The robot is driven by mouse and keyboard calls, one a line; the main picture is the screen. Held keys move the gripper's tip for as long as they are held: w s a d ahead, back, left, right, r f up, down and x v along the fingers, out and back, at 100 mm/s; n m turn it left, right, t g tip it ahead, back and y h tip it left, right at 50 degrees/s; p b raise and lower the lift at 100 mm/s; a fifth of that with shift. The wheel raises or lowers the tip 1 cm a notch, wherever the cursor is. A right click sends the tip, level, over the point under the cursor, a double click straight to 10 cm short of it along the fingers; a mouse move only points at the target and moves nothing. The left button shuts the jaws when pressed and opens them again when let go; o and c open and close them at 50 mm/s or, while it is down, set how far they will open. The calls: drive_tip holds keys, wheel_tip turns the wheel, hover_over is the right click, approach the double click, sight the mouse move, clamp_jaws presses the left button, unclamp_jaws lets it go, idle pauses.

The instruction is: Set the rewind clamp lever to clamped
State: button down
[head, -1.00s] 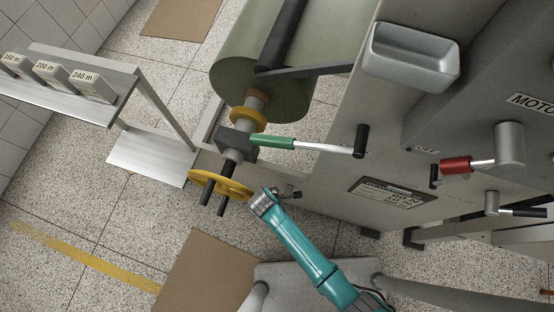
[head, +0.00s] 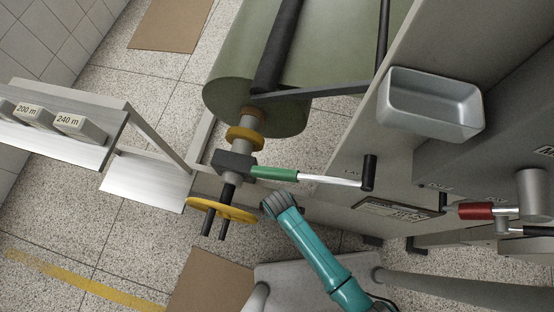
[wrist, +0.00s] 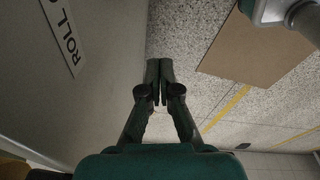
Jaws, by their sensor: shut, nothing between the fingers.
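A lever with a green sleeve (head: 275,173), a bright rod and a black end grip (head: 369,172) reaches right from the dark block (head: 236,164) on the roll shaft in the head view. It lies nearly level in the picture. I cannot read a label naming it or its setting. My gripper shows in the wrist view (wrist: 160,70), its two dark fingers together and empty, beside a grey panel. In the head view my teal arm's wrist is just below the green sleeve, apart from it in the picture; the fingers are hidden there.
A yellow handwheel (head: 222,210) is close left of my wrist. A red-sleeved lever (head: 475,211) and a grey tray (head: 432,103) are on the machine at right. A green roll (head: 240,75) is above. Brown mats (head: 212,282) lie on the floor.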

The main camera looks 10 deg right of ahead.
wheel_tip(320, 180, down, 9)
drive_tip(key=d, duration=0.2)
drive_tip(key=shift+d, duration=0.4)
